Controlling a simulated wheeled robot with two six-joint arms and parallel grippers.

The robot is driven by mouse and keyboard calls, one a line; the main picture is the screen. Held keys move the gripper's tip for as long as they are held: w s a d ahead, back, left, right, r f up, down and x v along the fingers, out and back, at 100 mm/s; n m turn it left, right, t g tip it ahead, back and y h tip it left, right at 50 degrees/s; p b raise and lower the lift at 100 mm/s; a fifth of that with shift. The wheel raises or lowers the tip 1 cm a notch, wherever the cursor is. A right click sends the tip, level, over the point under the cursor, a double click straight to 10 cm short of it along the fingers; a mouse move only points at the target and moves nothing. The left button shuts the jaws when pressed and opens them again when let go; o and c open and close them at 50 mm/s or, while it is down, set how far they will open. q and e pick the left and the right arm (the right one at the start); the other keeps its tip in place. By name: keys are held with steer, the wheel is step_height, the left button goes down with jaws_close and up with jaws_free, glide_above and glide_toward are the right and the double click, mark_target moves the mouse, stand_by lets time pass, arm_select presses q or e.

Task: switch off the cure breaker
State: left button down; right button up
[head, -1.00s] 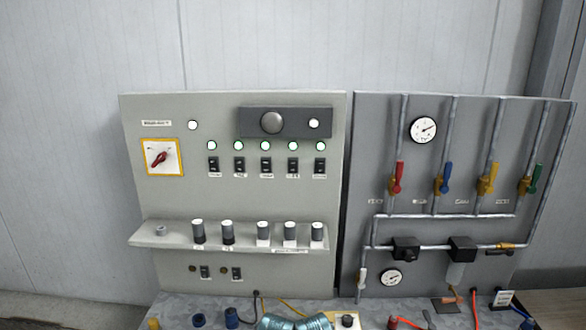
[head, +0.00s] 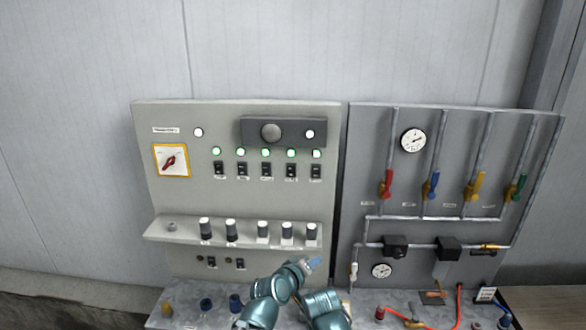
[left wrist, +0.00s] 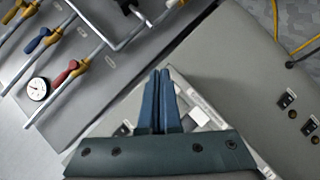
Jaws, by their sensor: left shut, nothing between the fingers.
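A row of several black breakers (head: 266,170) is on the grey control panel (head: 185,200), each under a lit green lamp (head: 266,153). Their labels are too small to read, so I cannot tell which one is the cure breaker. My left gripper (head: 314,263) is low in front of the panel's right part, below the shelf and well below the breaker row. In the left wrist view its blue fingers (left wrist: 160,75) are together and empty. Two black switches (left wrist: 287,100) show at the right there. My right gripper does not show.
A shelf with several knobs (head: 262,230) juts out below the breakers. A red rotary switch (head: 170,160) is at upper left. The pipe board (head: 365,140) with coloured valve handles (head: 387,182) and gauges stands at right. Cables and fittings lie on the bench (head: 400,299).

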arm_select(q)
steer(key=w+a+r+n+t+y+p, duration=0.1)
steer(key=w+a+r+n+t+y, duration=0.1)
steer(key=r+n, duration=0.4)
steer(key=w+a+r+n+t+y+p, duration=0.2)
steer(key=a+r+n+t, duration=0.3)
steer(key=r, duration=0.4)
steer(key=shift+w+a+r+n+t+y, duration=0.15)
steer(key=shift+a+r+n+t+y, duration=0.3)
steer(key=shift+n+y, duration=0.35)
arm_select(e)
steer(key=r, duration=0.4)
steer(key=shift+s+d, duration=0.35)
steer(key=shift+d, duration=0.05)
arm_select(q)
steer(key=shift+f, duration=0.1)
